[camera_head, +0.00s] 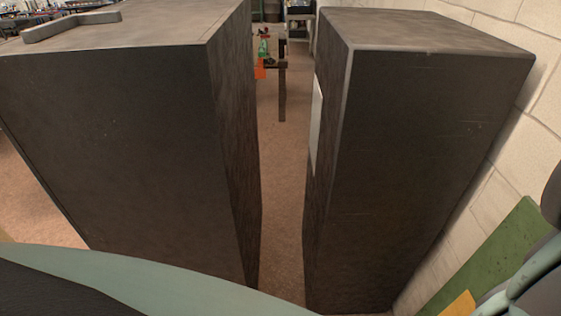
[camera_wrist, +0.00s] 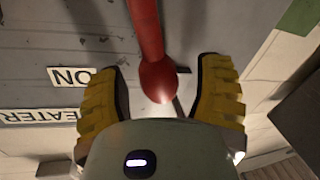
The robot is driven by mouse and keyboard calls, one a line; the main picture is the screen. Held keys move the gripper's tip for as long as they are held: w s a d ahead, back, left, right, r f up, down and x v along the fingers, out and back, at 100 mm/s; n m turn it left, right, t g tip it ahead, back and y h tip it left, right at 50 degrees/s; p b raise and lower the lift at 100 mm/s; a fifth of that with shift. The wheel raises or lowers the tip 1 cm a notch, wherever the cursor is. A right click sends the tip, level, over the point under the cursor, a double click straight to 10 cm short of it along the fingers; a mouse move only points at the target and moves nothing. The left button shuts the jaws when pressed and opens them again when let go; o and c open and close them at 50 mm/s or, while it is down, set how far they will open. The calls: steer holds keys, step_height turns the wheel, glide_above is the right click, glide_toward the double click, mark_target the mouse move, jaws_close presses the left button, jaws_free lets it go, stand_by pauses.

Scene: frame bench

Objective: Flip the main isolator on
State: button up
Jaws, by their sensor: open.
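In the wrist view, a red lever (camera_wrist: 147,35) with a rounded end comes down from the top edge over a grey panel (camera_wrist: 50,25). Its rounded end lies between the two yellow fingers of my gripper (camera_wrist: 161,78). The fingers stand apart on either side of it, with visible space, so my gripper is open. An upside-down "ON" label (camera_wrist: 72,76) is left of the lever. Below it is a partly hidden plate with upside-down letters like "EATER" (camera_wrist: 38,117). I cannot confirm that this lever is the main isolator. The gripper does not show in the head view.
In the head view, two tall dark cabinets, left (camera_head: 110,140) and right (camera_head: 420,150), stand with a narrow floor gap (camera_head: 282,180) between them. A pale block wall (camera_head: 510,170) runs along the right. An orange object (camera_head: 260,70) is beyond the gap.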

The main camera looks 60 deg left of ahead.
steer(key=shift+o, duration=0.4)
jaws_close()
